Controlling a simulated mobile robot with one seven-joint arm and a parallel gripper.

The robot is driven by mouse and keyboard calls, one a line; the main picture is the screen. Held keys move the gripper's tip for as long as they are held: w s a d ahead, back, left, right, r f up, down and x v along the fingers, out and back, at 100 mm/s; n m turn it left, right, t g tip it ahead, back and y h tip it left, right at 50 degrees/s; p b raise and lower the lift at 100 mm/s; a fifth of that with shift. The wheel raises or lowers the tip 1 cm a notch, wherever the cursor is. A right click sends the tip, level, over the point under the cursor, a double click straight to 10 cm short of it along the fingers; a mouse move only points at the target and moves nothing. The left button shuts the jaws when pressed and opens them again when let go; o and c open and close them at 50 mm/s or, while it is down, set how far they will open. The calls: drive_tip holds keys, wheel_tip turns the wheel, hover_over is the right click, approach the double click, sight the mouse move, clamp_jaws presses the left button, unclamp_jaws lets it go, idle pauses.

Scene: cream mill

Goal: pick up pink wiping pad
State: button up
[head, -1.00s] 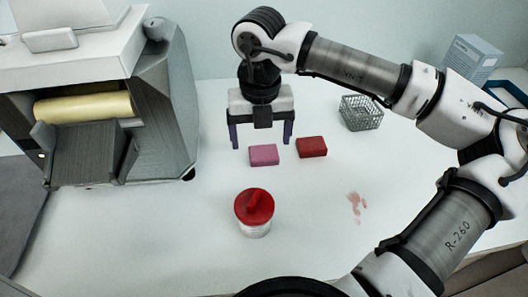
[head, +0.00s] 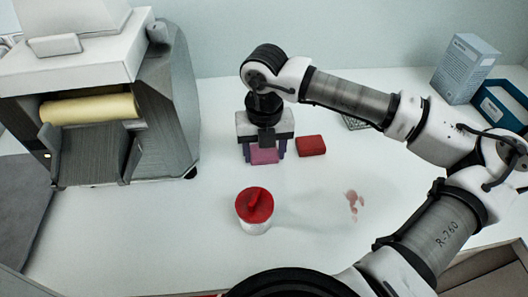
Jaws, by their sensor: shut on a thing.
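The pink wiping pad (head: 264,156) is a small flat block on the white table, left of the red pad. My gripper (head: 264,157) has come down over it, with one dark finger at each side of the pad. It is shut on the pink pad. The palm and wrist hide the pad's upper back part. I cannot tell whether the pad is lifted off the table.
A red pad (head: 311,145) lies just right of the gripper. A red-lidded jar (head: 255,207) stands in front, with a reddish smear (head: 352,202) to its right. A grey machine (head: 165,110) stands left. A wire basket (head: 354,122) is partly hidden behind my arm.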

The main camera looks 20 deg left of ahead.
drive_tip(key=shift+c, duration=1.2)
